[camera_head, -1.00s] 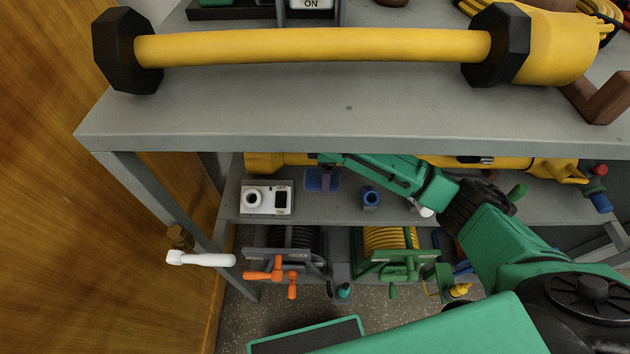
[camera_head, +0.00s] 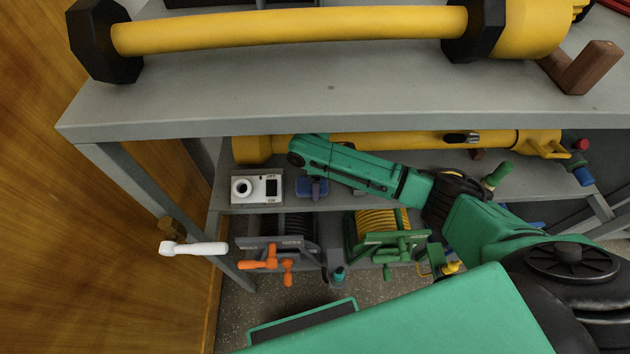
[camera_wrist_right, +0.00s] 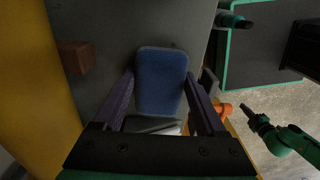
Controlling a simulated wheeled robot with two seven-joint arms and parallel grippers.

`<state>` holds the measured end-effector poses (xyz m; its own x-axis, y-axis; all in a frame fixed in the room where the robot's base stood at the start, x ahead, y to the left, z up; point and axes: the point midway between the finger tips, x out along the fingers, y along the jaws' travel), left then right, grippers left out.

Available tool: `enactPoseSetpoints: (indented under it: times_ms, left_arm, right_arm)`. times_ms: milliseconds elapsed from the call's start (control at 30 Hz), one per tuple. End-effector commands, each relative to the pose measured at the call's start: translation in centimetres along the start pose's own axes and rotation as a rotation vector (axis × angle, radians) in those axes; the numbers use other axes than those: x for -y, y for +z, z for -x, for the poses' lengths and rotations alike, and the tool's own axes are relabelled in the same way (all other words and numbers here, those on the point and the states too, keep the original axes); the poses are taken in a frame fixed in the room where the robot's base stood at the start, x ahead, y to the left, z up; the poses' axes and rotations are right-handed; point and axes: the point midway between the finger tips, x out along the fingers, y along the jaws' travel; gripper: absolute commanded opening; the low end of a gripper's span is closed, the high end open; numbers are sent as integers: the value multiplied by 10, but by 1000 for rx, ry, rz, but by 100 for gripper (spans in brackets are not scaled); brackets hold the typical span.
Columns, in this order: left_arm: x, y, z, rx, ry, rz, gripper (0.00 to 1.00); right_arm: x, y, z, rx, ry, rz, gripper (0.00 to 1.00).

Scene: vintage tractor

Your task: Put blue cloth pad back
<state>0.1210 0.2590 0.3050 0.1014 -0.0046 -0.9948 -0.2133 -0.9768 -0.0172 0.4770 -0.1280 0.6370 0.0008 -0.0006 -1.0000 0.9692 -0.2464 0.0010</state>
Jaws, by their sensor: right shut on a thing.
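The blue cloth pad (camera_wrist_right: 161,80) is between the two fingers of my right gripper (camera_wrist_right: 160,92) in the right wrist view, and the gripper is shut on it. In the head view the pad (camera_head: 312,187) shows as a small blue patch on or just above the middle shelf, below my right forearm. The gripper's fingers are mostly hidden there by my own green arm, which reaches in from the right. Whether the pad touches the shelf I cannot tell. My left gripper is not in view.
The middle shelf holds a white device (camera_head: 257,188) left of the pad and a long yellow cylinder (camera_head: 400,142) behind. Winches with orange (camera_head: 258,264) and green (camera_head: 396,238) handles sit below. The grey upper shelf (camera_head: 300,105) overhangs the arm.

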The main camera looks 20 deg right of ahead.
Motion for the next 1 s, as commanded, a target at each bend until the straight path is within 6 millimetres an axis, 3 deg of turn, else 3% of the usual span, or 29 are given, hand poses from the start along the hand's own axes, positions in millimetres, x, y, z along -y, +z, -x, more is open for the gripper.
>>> enactPoseSetpoints:
  times_ms: [233, 267, 300, 333, 567, 700, 800, 1000]
  left_arm:
    - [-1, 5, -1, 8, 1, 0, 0]
    - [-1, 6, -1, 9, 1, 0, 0]
    - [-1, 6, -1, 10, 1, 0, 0]
    - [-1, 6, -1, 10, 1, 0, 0]
    - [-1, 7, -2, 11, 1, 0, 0]
    - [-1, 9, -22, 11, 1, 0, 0]
    - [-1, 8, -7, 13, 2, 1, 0]
    - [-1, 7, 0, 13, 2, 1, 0]
  right_arm:
    - [0, 0, -5, 1, -1, -1, 2]
    - [0, 0, -4, 1, -1, -1, 81]
    - [0, 0, -4, 1, -1, 0, 97]
    - [0, 0, -4, 1, -1, 0, 100]
    - [0, 0, -5, 0, 0, -1, 100]
    - [0, 0, -11, 0, 0, 0, 100]
    - [-1, -1, 24, -3, 3, 0, 100]
    - [-1, 1, 83, -3, 2, 1, 100]
